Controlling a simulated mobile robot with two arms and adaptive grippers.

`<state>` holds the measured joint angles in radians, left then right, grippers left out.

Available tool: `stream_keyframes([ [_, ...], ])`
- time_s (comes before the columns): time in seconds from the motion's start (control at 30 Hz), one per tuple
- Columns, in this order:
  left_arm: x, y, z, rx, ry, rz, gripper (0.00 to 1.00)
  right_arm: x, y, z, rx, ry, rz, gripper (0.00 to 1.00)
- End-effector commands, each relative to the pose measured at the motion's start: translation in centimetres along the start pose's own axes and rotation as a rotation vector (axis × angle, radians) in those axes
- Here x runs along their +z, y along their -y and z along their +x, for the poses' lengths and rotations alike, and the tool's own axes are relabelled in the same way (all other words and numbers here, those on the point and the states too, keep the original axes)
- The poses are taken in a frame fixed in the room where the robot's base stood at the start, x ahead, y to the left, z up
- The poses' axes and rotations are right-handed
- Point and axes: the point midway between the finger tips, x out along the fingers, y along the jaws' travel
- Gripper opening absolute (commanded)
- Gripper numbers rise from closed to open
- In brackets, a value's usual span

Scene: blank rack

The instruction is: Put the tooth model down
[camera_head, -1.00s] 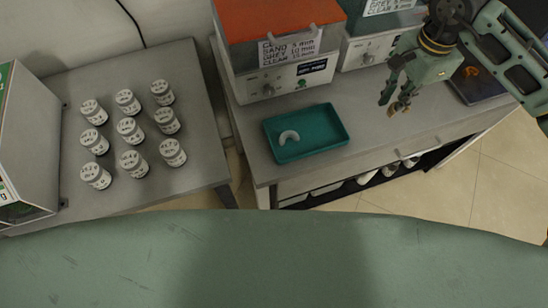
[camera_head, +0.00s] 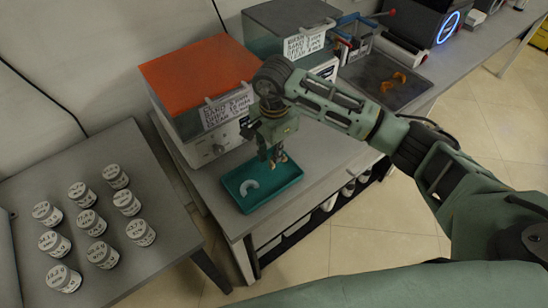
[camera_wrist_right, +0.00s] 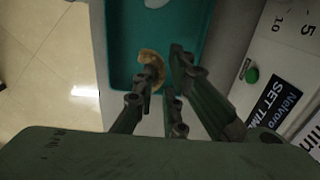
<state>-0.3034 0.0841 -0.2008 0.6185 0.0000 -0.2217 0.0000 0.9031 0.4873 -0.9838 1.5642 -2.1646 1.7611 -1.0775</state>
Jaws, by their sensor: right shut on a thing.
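My right gripper (camera_head: 274,160) is shut on a small tan, curved tooth model (camera_head: 281,157) and points down over the right end of a teal tray (camera_head: 284,183). The right wrist view shows the tan model (camera_wrist_right: 152,62) at the fingertips (camera_wrist_right: 165,68), above the tray (camera_wrist_right: 125,45). The fingers partly hide it. Whether it touches the tray is hard to tell. A white, curved tooth model (camera_head: 249,188) lies in the left part of the tray; its edge also shows in the wrist view (camera_wrist_right: 155,3). My left gripper is not in view.
An orange-lidded machine (camera_head: 200,85) and a grey-green-lidded one (camera_head: 290,35) stand behind the tray. A dark plate (camera_head: 370,82) with orange curved pieces (camera_head: 393,80) is farther right. Several labelled white jars (camera_head: 90,222) stand on the left table. The tray's middle is free.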

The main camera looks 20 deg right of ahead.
Motion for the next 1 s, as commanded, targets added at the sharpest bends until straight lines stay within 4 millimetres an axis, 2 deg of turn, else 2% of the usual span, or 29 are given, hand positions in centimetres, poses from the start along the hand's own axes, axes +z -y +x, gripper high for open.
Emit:
stream_keyframes([
  [0.1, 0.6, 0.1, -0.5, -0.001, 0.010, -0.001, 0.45, 0.1, -0.1, 1.0, 0.004, 0.002, 0.002, 0.00],
  [0.3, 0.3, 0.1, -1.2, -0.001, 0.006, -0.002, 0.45, 0.1, -0.1, 3.7, 0.003, 0.002, 0.001, 0.00],
  [0.67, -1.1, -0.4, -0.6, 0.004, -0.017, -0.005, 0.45, 0.0, 0.0, 4.4, 0.000, 0.000, 0.000, 0.00],
  [0.7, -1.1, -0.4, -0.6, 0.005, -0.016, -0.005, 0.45, 0.0, 0.0, 4.3, 0.000, 0.000, 0.000, 0.12],
  [0.9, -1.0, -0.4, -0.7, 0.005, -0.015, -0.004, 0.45, 0.0, 0.0, 4.2, 0.000, 0.000, 0.000, 0.29],
  [1.0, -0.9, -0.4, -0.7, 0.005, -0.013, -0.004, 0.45, 0.0, 0.0, 4.2, 0.001, 0.000, 0.000, 0.30],
])
